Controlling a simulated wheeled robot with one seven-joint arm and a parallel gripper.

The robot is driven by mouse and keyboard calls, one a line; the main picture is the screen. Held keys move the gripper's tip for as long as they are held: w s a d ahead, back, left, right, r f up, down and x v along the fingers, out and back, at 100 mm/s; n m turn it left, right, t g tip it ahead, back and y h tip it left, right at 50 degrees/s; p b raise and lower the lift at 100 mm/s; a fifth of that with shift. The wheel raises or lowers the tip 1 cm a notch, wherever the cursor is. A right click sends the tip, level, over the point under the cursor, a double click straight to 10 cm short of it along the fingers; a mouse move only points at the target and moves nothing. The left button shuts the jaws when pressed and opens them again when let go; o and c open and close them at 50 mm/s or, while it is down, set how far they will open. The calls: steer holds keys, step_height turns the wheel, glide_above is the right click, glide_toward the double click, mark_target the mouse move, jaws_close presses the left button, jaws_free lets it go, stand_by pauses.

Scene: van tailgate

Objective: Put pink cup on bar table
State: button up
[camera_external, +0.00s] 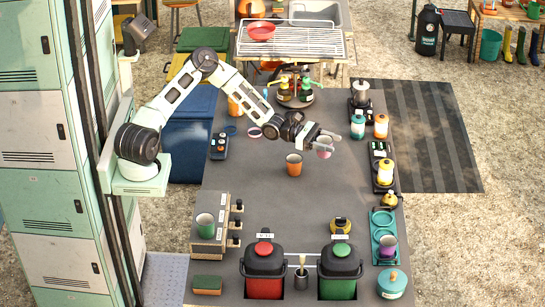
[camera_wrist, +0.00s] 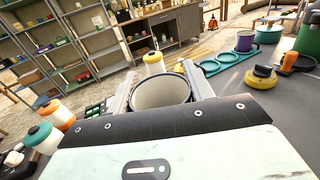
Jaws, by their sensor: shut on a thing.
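The pink cup (camera_external: 324,148) is between the fingers of my gripper (camera_external: 326,140), over the middle right of the long grey table (camera_external: 255,215). It looks held above the tabletop, but the height is hard to judge. In the wrist view my gripper (camera_wrist: 162,92) is shut on the cup (camera_wrist: 162,96), whose open mouth, dark rim and pale inside show between both fingers. Its lower part is hidden there. I cannot tell for sure which surface is the bar table.
An orange cup (camera_external: 294,165) stands on the grey table just left of and below my gripper. Bottles and a teal tray (camera_external: 384,220) line the right edge. Red and green dispensers (camera_external: 264,268) stand at the front. A slatted table (camera_external: 290,40) stands at the back.

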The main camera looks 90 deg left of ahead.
steer(key=w+a+b, duration=0.3)
steer(key=a, duration=0.5)
steer(key=f, duration=0.9)
steer(key=shift+a+p, duration=0.2)
steer(key=shift+p, duration=0.2)
steer(key=shift+f, duration=0.2)
steer(key=o, duration=1)
steer(key=shift+r, duration=0.1)
